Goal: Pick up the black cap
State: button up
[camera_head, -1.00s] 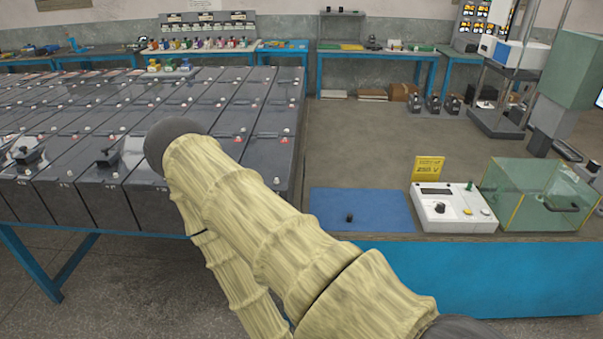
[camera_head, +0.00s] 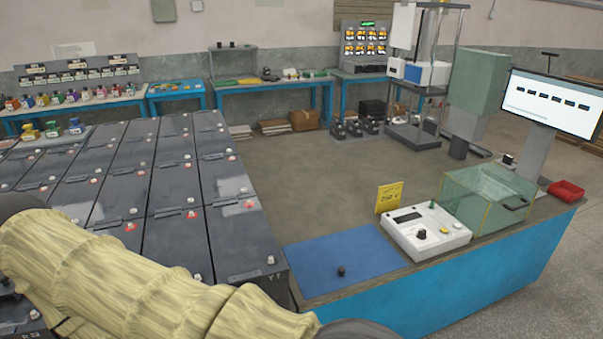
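A small black cap (camera_head: 341,271) stands on the blue mat (camera_head: 318,253) at the near left corner of the bench, with clear mat around it. My arm, in a pale yellow sleeve, crosses the lower left of the view, left of the mat and apart from the cap. My gripper is not in view, so I cannot see its fingers or whether they hold anything.
Rows of dark grey batteries (camera_head: 178,195) fill the left, right beside the mat. Right of the mat are a yellow sign (camera_head: 389,197), a white meter box (camera_head: 425,230), a clear glass tank (camera_head: 484,203) and a red tray (camera_head: 566,191). The bench behind the mat is clear.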

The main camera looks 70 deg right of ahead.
aim_at(341, 271)
jog(key=i, duration=0.3)
jog(key=z, duration=2.35)
